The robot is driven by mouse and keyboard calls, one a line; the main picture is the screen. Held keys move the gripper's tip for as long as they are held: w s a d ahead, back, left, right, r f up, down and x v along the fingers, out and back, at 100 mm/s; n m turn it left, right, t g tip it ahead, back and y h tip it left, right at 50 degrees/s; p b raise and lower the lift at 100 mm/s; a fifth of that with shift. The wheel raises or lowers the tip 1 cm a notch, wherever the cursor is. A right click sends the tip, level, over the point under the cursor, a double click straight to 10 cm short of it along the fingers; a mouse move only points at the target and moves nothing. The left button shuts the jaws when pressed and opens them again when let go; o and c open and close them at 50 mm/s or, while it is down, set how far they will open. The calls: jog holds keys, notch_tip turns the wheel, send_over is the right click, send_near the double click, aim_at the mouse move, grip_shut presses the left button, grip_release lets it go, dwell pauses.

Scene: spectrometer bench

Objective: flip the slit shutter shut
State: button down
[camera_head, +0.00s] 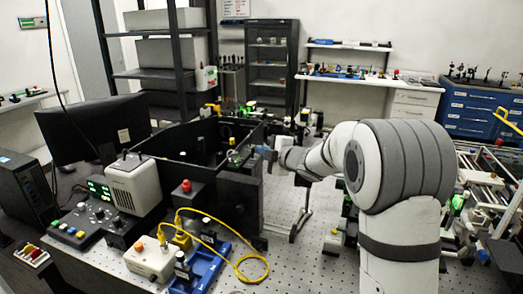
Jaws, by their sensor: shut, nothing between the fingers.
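My gripper (264,151) is at the end of my arm, which reaches in from the right. It is small in view and shut, with nothing seen between its fingers. It is at the right side of a black open-topped spectrometer box (243,200), close to the rim; I cannot tell whether it touches. Small parts stand inside and along the box, among them a pale piece (233,157) just left of my gripper. I cannot make out which part is the slit shutter, or how it is set.
A grey instrument (133,183), a control panel with green digits (98,188) and a blue tray (207,268) with a looped yellow cable (262,262) lie left and front. A black monitor (95,127) stands at far left.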

jog(key=shift+a+r, duration=0.15)
jog(key=shift+a, duration=0.15)
dwell(0.6)
jog(key=shift+s, duration=0.1)
jog(key=f+b+v, duration=0.1)
jog(key=f+v, duration=0.1)
jog(key=v, duration=1.2)
jog(key=shift+d, duration=0.25)
jog(key=shift+s+r, duration=0.1)
